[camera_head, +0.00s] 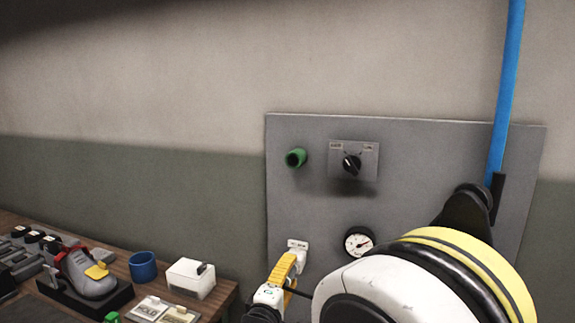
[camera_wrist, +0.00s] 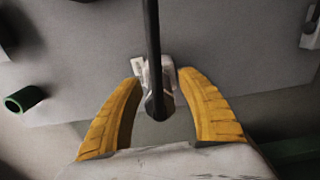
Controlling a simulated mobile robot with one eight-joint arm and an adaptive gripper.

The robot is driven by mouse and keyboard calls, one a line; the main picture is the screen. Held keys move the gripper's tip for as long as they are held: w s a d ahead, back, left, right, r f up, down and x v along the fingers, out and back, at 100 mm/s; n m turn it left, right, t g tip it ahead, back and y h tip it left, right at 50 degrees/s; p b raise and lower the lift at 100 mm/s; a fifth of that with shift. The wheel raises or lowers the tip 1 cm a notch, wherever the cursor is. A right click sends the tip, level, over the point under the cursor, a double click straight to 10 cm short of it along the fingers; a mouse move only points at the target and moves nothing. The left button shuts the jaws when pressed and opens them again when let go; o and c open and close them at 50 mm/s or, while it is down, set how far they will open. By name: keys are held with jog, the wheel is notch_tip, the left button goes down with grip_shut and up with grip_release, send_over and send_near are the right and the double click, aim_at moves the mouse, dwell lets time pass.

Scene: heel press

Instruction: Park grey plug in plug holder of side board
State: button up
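The grey side board (camera_head: 400,135) is fixed to the wall. The plug holder (camera_head: 298,246) is a small pale fitting low on the board, just beyond my gripper (camera_head: 287,270); it also shows in the wrist view (camera_wrist: 137,66). In the wrist view my yellow fingers (camera_wrist: 162,80) are spread, with gaps on both sides of the grey plug (camera_wrist: 154,74). The plug appears to sit at the holder, its dark cable end toward the wrist camera. How deep it sits is hidden.
The board carries a green socket (camera_head: 295,158), a rotary switch (camera_head: 352,163) and a gauge (camera_head: 358,242). A dark cable (camera_wrist: 152,35) runs up from the plug between my fingers. A wooden bench (camera_head: 222,298) at lower left holds a shoe, blue cup and white box.

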jog(key=v, duration=1.1)
jog(key=s+d+f+m+g, duration=0.1)
jog(key=s+d+m+g, duration=0.2)
jog(key=d, duration=0.6)
jog(key=s+d+f+m+g, duration=0.1)
jog(key=s+d+m+g, duration=0.2)
jog(key=d, duration=0.5)
jog(key=s+d+m+g+y, duration=0.2)
jog(key=s+m+y, duration=0.1)
jog(key=s, duration=0.3)
jog(key=s+d+f+m+g+y, duration=0.1)
jog(key=s+d+m+y, duration=0.1)
jog(key=s+m, duration=0.3)
jog(key=shift+s+f+g+y, duration=0.15)
jog(key=shift+s+g+y, duration=0.35)
jog(key=shift+s, duration=0.5)
jog(key=shift+d, duration=0.15)
